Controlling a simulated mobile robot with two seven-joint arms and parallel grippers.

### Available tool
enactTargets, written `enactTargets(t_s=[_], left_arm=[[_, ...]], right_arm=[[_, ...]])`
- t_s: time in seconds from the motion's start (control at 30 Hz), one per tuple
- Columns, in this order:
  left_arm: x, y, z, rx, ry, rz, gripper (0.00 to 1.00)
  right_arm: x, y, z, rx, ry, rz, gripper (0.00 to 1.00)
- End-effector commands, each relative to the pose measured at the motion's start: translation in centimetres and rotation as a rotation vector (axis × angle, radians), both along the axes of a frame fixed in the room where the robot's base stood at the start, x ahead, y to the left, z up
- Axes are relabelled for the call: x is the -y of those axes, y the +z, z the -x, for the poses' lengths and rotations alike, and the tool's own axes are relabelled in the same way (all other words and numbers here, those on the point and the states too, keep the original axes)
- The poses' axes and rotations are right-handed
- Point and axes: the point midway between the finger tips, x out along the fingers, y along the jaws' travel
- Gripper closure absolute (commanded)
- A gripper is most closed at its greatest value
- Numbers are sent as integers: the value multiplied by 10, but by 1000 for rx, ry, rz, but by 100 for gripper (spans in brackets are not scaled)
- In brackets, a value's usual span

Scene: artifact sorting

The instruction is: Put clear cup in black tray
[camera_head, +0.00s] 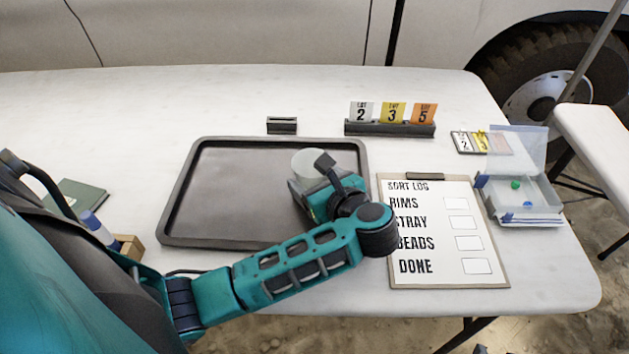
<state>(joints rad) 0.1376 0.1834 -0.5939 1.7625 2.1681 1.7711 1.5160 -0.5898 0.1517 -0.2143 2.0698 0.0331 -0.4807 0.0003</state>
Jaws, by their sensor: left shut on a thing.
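The black tray (226,190) lies flat on the white table, left of the clipboard. The clear cup (307,161) shows over the right part of the tray, partly hidden behind my left gripper. My left gripper (312,178) reaches in over the tray's right side and is shut on the cup. Its fingertips are mostly hidden by the gripper body, and I cannot tell whether the cup touches the tray floor. My right gripper is not in view.
A clipboard (432,277) headed "SORT LOG" lies right of the tray. A clear-lidded box (520,216) with small beads stands at the right. A black card holder (390,129) with numbered cards and a small black block (282,126) stand behind. The tray's left half is empty.

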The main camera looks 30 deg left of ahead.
Motion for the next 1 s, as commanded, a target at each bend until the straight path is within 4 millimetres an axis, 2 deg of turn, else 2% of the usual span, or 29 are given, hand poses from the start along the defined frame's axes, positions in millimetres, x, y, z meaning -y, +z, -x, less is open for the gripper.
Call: enactTargets(t_s=[0.37,0.4,0.63,0.87,1.0], left_arm=[[1,-5,0,1,-2,2,58],[1,-3,0,0,-2,1,27],[0,-3,0,0,-1,1,5],[0,-2,0,0,-1,0,4],[0,4,0,2,1,-1,4]], right_arm=[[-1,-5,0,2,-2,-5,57],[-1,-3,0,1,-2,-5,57],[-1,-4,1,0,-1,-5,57],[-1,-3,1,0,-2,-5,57],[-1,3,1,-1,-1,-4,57]])
